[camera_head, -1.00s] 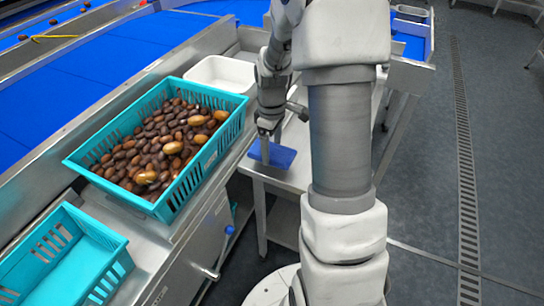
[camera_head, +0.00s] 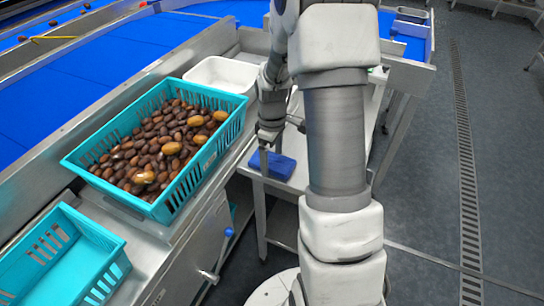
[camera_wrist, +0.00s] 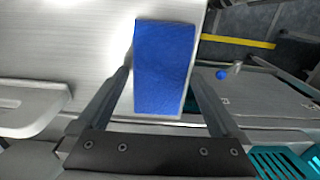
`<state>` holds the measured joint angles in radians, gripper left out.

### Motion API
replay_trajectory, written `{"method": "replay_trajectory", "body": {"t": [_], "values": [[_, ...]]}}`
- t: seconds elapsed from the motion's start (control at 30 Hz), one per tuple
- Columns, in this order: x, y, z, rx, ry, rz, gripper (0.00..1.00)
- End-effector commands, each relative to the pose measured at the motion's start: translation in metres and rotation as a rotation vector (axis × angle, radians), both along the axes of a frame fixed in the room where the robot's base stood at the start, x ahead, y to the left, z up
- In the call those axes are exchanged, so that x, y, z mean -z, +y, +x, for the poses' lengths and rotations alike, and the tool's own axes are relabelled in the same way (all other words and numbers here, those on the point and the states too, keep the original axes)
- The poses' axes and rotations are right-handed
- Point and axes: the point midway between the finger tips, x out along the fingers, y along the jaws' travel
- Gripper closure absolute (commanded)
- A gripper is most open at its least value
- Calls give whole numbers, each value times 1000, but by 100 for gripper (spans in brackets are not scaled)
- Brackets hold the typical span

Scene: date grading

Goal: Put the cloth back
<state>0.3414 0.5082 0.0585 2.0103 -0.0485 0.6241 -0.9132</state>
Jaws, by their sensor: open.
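The blue folded cloth (camera_head: 272,165) lies on a steel side table (camera_head: 296,181) beside the sorting line. My gripper (camera_head: 267,146) is just above and beside the cloth in the head view. In the wrist view, the cloth (camera_wrist: 165,68) shows between the two fingers of my gripper (camera_wrist: 162,85), which are spread apart. The cloth looks flat on the steel, and I cannot tell whether a finger touches it.
A teal crate (camera_head: 77,164) full of brown dates stands left of the table. An empty teal crate (camera_head: 112,246) is nearer. A white tub (camera_head: 215,88) stands behind the full crate. Blue belts (camera_head: 60,100) run at the far left.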

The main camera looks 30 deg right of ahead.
Motion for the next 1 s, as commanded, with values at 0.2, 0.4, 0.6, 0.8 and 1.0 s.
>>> {"method": "replay_trajectory", "body": {"t": [0.2, 0.4, 0.6, 0.8, 1.0], "values": [[-31, -1, 1, 0, -3, -1, 0], [-76, -1, 1, 0, -5, -2, 0], [-110, 0, 1, 0, -3, -1, 0], [-127, 2, -1, 5, -7, -3, 0], [-166, 23, -17, 83, -71, -24, 0]]}}
